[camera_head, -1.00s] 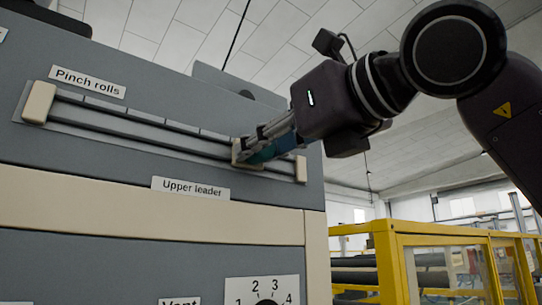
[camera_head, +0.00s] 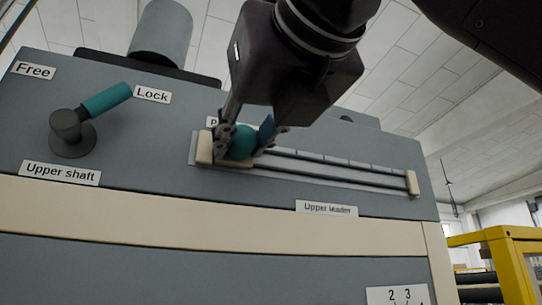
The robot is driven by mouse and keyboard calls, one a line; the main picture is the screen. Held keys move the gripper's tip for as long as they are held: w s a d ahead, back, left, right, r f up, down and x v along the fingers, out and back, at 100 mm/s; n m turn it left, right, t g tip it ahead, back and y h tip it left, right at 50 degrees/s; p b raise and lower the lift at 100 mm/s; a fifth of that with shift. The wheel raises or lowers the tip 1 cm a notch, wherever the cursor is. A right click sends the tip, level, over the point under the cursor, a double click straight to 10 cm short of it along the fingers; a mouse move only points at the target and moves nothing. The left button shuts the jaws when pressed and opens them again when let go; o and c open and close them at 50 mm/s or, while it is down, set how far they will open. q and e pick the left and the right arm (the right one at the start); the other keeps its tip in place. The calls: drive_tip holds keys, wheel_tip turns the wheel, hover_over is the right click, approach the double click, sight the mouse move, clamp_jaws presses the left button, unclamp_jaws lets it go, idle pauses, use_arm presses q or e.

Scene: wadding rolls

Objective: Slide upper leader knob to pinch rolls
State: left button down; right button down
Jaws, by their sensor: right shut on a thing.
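The upper leader knob (camera_head: 242,143) is a round teal knob on a cream slider base. It sits at the left end of the grey slide rail (camera_head: 330,172), close beside the cream left end block (camera_head: 205,148). My right gripper (camera_head: 245,140) is shut on the knob, with fingers on both sides of it. The "Pinch rolls" label above the left end is mostly hidden behind the gripper. The "Upper leader" label (camera_head: 327,209) is below the rail. My left gripper is not in view.
A teal-handled lever (camera_head: 105,99) stands left of the rail, between the "Free" (camera_head: 33,70) and "Lock" (camera_head: 152,95) labels. The cream right end block (camera_head: 412,182) closes the rail. A yellow frame (camera_head: 510,255) stands at the lower right.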

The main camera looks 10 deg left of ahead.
drive_tip(key=shift+s, duration=0.1)
drive_tip(key=c, duration=1.8)
unclamp_jaws()
drive_tip(key=shift+a, duration=0.1)
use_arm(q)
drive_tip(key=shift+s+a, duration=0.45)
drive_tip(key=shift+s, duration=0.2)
use_arm(e)
drive_tip(key=shift+o, duration=1.3)
drive_tip(key=shift+s+a, duration=0.1)
drive_tip(key=shift+a, duration=0.1)
drive_tip(key=shift+d, duration=0.1)
drive_tip(key=shift+s+d, duration=0.35)
drive_tip(key=shift+d, duration=0.05)
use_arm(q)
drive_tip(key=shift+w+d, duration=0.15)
use_arm(e)
drive_tip(key=v, duration=1.1)
drive_tip(key=shift+a, duration=0.2)
